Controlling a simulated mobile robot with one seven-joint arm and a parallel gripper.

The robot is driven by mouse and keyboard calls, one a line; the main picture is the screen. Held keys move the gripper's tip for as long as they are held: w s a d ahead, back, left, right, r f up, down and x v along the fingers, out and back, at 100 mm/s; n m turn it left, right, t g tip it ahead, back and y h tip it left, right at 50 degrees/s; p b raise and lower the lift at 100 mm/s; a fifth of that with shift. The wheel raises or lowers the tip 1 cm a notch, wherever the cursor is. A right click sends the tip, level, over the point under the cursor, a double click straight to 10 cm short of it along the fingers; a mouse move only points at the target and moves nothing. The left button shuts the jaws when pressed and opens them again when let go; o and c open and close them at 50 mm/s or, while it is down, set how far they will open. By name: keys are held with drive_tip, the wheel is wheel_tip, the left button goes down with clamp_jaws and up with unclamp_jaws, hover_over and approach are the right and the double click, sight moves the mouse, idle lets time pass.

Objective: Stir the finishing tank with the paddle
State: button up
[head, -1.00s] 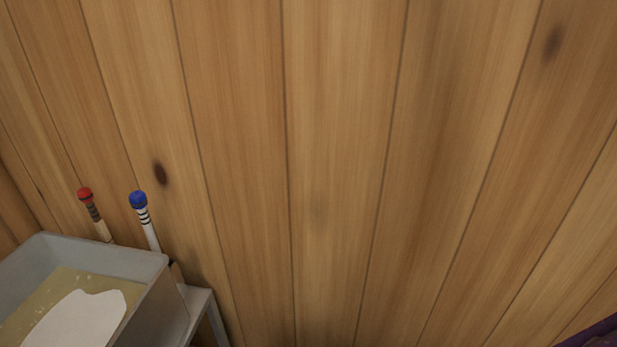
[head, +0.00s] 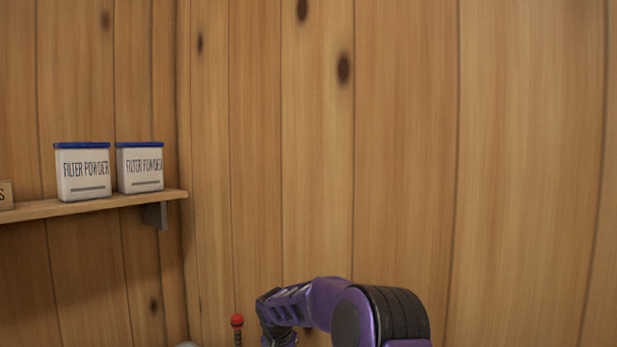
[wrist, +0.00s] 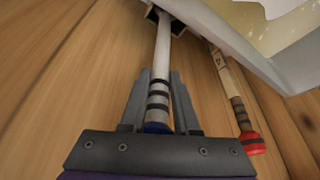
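A white rod with black bands and a blue end (wrist: 161,55) stands between the fingers of my gripper (wrist: 160,78) in the wrist view. The fingers are close in against its banded end, and I take them to be shut on it. Its far end goes into a dark holder beside the tank. A second rod with a red end (wrist: 240,115) stands to the right, apart from my gripper; its red end shows in the head view (head: 237,321). The grey tank wall (wrist: 245,48) shows at upper right, with yellowish liquid and white foam. What is on the rods' far ends is hidden.
A wooden shelf (head: 90,205) on the left wall holds two white filter powder tubs (head: 83,172) with blue lids. Plank walls (head: 400,150) stand close behind my purple arm. The head view shows almost nothing of the tank.

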drive_tip(key=shift+a, duration=0.15)
clamp_jaws()
wheel_tip(320, 180, up, 19)
drive_tip(key=p, duration=0.2)
drive_tip(key=shift+w+f, duration=0.2)
drive_tip(key=shift+w, duration=0.1)
idle(0.6)
idle(1.0)
